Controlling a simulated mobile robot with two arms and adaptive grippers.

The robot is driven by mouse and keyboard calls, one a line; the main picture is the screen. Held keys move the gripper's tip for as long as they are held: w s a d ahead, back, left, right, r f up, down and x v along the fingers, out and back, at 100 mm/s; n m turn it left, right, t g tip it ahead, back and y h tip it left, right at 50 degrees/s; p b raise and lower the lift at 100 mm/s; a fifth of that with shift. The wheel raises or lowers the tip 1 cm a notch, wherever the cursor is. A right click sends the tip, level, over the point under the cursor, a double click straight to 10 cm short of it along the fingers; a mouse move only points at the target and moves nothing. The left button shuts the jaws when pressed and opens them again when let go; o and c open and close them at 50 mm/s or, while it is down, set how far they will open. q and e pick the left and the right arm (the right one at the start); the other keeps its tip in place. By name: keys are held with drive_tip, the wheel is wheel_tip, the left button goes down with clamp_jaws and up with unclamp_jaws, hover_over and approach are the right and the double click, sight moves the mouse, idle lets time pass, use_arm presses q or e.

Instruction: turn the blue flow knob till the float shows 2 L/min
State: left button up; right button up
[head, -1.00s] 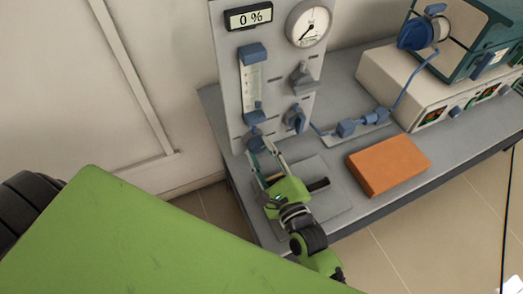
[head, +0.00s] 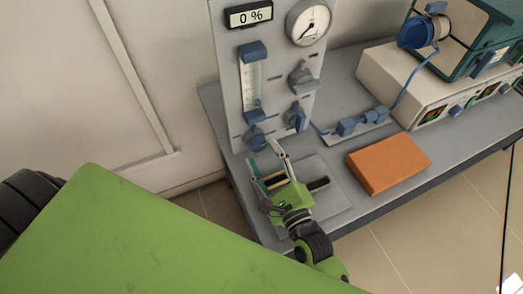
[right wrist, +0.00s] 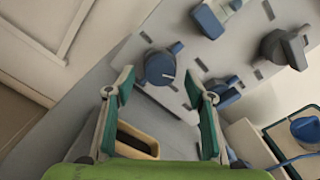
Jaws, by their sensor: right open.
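The blue flow knob (head: 255,139) sits low on the grey upright panel (head: 232,110), under the flow tube (head: 251,80). A white line marks its face in the right wrist view (right wrist: 160,67). The tube has a pale scale between blue end blocks; I cannot make out the float or its reading. My right gripper (head: 263,153) is open and empty, in front of and slightly below the knob, apart from it. In the right wrist view the knob appears between and beyond the two fingertips (right wrist: 159,88). My left gripper is not in view.
A display (head: 249,15) reads 0 %, beside a round gauge (head: 309,22). A grey knob (head: 301,76) and another blue valve (head: 297,118) are right of the tube. An orange block (head: 388,163) and a furnace unit (head: 440,85) stand on the bench. Blue tubing crosses behind the block.

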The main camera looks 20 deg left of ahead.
drive_tip(key=v, duration=1)
